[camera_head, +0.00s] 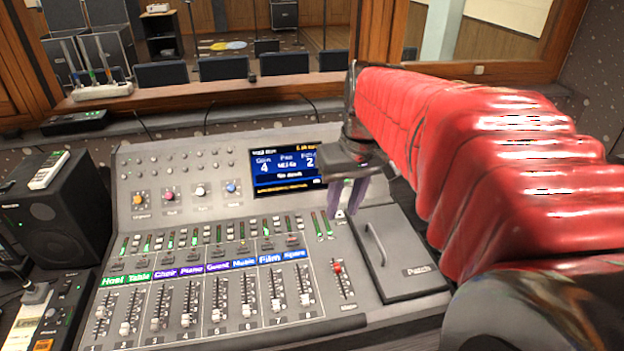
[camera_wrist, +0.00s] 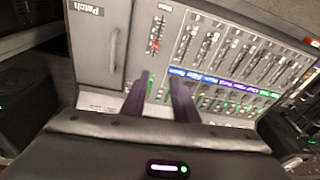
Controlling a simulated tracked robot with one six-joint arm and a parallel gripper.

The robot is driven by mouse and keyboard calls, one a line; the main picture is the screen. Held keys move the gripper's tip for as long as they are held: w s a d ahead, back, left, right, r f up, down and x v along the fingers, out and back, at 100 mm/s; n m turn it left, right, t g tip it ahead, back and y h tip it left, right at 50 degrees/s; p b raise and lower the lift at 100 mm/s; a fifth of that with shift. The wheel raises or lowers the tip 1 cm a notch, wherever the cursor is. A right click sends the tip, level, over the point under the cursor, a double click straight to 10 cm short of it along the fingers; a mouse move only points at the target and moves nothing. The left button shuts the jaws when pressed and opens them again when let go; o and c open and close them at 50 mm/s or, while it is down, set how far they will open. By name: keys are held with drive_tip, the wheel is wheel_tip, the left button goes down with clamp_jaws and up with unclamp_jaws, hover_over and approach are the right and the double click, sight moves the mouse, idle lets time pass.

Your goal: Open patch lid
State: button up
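The patch lid (camera_head: 403,262) is a dark flat panel marked "Patch" at the right end of the mixing console, and it lies closed. A grey bar handle (camera_head: 375,244) runs along its left side. In the wrist view the lid (camera_wrist: 90,50) is at upper left, with its handle (camera_wrist: 115,50) on the lid's right side. My gripper (camera_head: 345,208) hangs above the console, near the lid's far left corner and apart from the handle. In the wrist view its two dark fingers (camera_wrist: 160,98) are spread with nothing between them.
The console (camera_head: 215,335) has several faders, a red-capped master fader (camera_head: 337,267) just left of the lid, coloured knobs and a screen (camera_head: 284,172). A black speaker (camera_head: 55,205) stands at the left. A wooden window ledge (camera_head: 200,93) runs behind.

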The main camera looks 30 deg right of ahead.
drive_tip(key=w+d+f+m+g+y, duration=0.1)
drive_tip(key=d+f+y, duration=0.1)
drive_tip(key=d, duration=1.4)
drive_tip(key=shift+f, duration=0.3)
drive_tip(key=shift+a+f, duration=0.1)
drive_tip(key=x, duration=1.3)
drive_tip(key=shift+s+f, duration=0.1)
drive_tip(key=shift+f, duration=0.25)
drive_tip(key=shift+c, duration=0.2)
clamp_jaws()
